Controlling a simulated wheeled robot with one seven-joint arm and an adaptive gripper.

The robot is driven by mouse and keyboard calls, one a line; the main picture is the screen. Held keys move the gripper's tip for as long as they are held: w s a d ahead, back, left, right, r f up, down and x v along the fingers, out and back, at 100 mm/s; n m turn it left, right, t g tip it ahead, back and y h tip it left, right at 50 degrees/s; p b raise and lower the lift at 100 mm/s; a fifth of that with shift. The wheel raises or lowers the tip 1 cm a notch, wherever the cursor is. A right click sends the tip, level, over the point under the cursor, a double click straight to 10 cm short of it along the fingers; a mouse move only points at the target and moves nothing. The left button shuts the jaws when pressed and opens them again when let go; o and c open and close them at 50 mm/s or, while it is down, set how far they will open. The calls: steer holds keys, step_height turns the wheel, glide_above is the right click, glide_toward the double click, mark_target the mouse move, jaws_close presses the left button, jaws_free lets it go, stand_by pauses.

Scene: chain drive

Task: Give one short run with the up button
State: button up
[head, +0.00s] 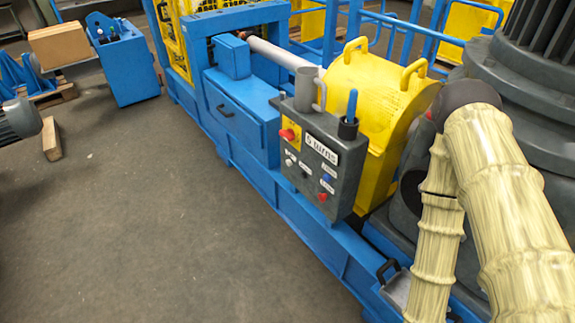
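A dark grey control box (314,172) stands at the middle right, in front of a yellow housing. Its sloped face bears a white label reading "5 turns" (320,148). At its upper left is a red knob on a yellow plate (288,135). Below are small pale buttons (290,158) at the left, a blue button (328,178) and a red button (322,197) at the right. Their small labels are too small to read, so I cannot tell which is the up button. My gripper is not in view. My beige-sleeved arm shows at the right, apart from the box.
A blue lever (352,105) and a grey metal cylinder (305,88) rise from the box top. The yellow housing (375,85) is behind it, with a blue machine frame (300,215) below. Grey floor (170,210) at the left is mostly clear.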

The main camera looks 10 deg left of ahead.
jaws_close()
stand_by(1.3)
